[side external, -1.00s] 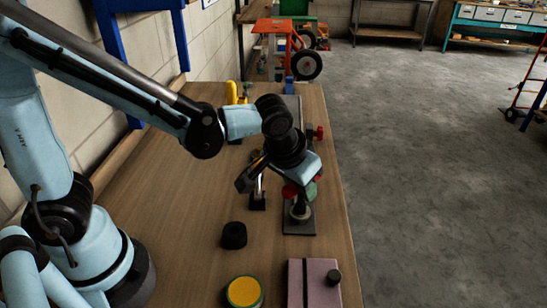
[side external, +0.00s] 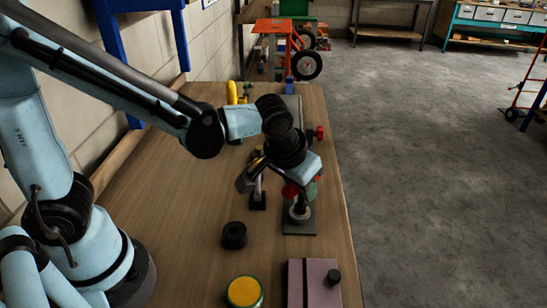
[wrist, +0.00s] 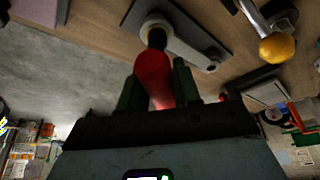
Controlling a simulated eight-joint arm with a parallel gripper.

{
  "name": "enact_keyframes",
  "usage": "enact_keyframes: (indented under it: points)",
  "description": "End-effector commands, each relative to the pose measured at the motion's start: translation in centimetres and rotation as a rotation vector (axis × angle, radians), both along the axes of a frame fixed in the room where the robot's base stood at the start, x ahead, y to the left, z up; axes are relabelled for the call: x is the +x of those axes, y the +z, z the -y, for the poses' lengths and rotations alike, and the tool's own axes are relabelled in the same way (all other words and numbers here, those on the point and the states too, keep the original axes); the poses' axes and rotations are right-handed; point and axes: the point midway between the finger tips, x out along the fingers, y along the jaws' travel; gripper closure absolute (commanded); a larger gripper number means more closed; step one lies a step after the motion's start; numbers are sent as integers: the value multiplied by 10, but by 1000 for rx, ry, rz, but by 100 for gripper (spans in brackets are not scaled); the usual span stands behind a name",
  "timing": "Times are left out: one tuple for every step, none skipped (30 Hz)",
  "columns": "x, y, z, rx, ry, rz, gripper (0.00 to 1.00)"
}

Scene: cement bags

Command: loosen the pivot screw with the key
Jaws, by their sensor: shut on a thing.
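My gripper (wrist: 158,88) is shut on the red handle of the key (wrist: 153,76), with a dark green finger on each side. The key's black shaft (wrist: 157,39) points at a pale round collar (wrist: 154,24) on a dark grey base plate (wrist: 195,42). The pivot screw is not clearly visible; the shaft's end hides that spot. In the side external view, the red handle (side external: 290,190) shows beside a green finger, above the collar (side external: 299,212) and base plate (side external: 299,228). I cannot tell how deep the key sits.
A rod with a yellow ball (wrist: 277,47) stands near the plate. A black knob (side external: 234,235), a yellow-topped green disc (side external: 244,291) and a pinkish book-like block (side external: 311,290) lie nearer the camera. The left-middle of the wooden table (side external: 175,205) is clear.

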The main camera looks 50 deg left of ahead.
Motion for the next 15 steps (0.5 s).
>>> enact_keyframes:
  points:
    - [1,0,0,-1,0,3,100]
    - [1,0,0,-1,0,4,100]
    - [1,1,0,-1,0,4,100]
    - [1,1,0,-1,0,5,100]
    - [1,1,0,-1,-3,5,100]
    - [1,1,0,-2,-13,5,100]
    - [1,0,0,-2,-30,4,100]
    - [1,1,0,-2,-28,4,100]
    - [1,1,0,-2,-28,4,100]
    - [1,1,0,-1,-28,5,100]
    - [1,1,0,-1,-28,5,100]
    - [1,1,0,-2,-28,5,100]
    - [1,1,0,-2,-28,6,100]
    - [1,1,0,-2,-28,7,100]
    - [1,2,0,-2,-27,9,100]
